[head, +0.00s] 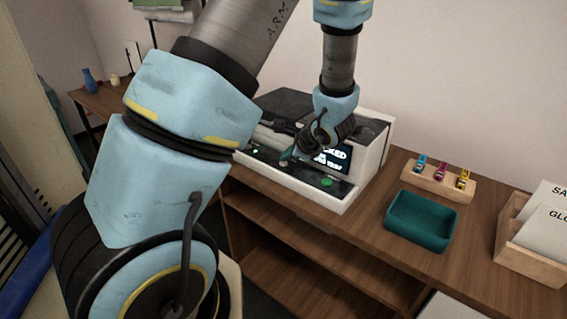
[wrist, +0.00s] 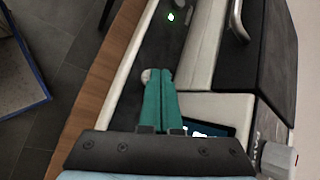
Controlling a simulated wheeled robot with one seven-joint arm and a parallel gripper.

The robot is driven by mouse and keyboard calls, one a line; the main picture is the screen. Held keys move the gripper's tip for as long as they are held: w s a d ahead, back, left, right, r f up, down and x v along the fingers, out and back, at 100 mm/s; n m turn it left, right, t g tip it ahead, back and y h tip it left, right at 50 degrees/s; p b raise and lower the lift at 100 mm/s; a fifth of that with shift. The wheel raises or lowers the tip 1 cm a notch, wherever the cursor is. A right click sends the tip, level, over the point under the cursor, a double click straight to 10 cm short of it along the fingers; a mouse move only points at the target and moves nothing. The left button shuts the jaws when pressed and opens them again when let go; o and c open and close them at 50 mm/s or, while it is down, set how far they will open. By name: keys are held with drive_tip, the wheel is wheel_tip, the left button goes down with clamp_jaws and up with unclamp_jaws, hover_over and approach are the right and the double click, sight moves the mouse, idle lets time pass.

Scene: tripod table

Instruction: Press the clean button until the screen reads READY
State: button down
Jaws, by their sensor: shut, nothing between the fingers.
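A pale machine (head: 372,158) with a dark front panel stands on a wooden cabinet. Its screen (head: 340,157) is partly hidden by my wrist; I can read only an ending like "KED" above a smaller line. A corner of the screen (wrist: 208,129) shows in the wrist view. A green round button (head: 326,182) lies on the panel below the screen. My gripper (head: 286,160) is shut and empty over the panel, left of the green button. In the wrist view its teal fingertips (wrist: 159,72) are beside a pale round knob or button (wrist: 146,76); contact and label cannot be told.
A small green light (wrist: 171,17) glows farther along the panel. Right of the machine are an empty-looking teal tray (head: 420,222), a wooden holder (head: 437,186) with several coloured items, and a wooden file box (head: 530,255). The cabinet top (head: 355,228) before the tray is bare.

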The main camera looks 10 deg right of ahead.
drive_tip(key=shift+f, duration=0.2)
drive_tip(key=shift+r, duration=0.1)
idle(0.4)
drive_tip(key=shift+r, duration=0.8)
drive_tip(key=shift+r+p, duration=0.1)
drive_tip(key=shift+p, duration=0.2)
wheel_tip(320, 180, up, 5)
drive_tip(key=p, duration=0.3)
